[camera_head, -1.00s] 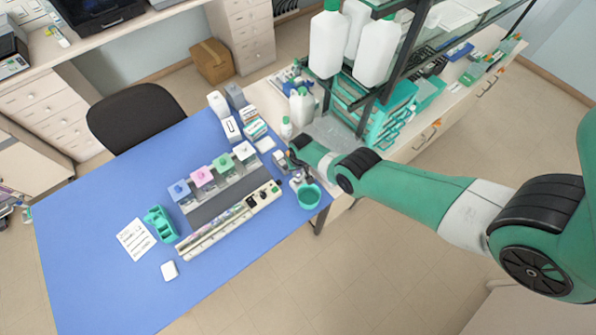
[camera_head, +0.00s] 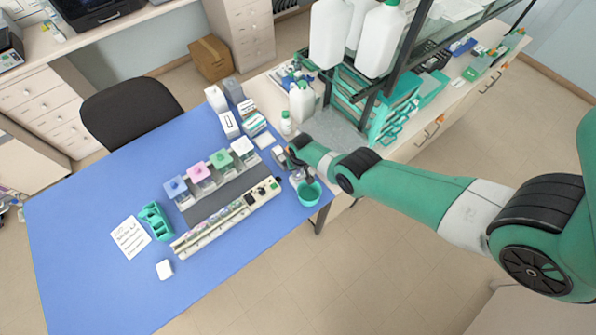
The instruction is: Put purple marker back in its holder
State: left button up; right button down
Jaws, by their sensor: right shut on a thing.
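My right gripper (camera_head: 308,180) is at the right end of the blue table, just above and beside a small green cup (camera_head: 308,195). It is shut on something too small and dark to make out. I cannot pick out the purple marker clearly anywhere, nor tell for sure which thing is its holder. A green rack-like stand (camera_head: 156,222) sits at the left of the table. My left gripper is not in view.
A staining station with several colour-lidded jars (camera_head: 198,172) and a long control strip (camera_head: 228,217) fills the middle of the blue table (camera_head: 85,260). White bottles and boxes (camera_head: 229,124) stand behind it. A paper note (camera_head: 131,236) and a white block (camera_head: 164,269) lie in front at left.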

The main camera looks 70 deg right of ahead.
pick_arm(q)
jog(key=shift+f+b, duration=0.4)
pick_arm(e)
jog(key=shift+f, duration=0.4)
jog(key=c, duration=0.7)
grip_release()
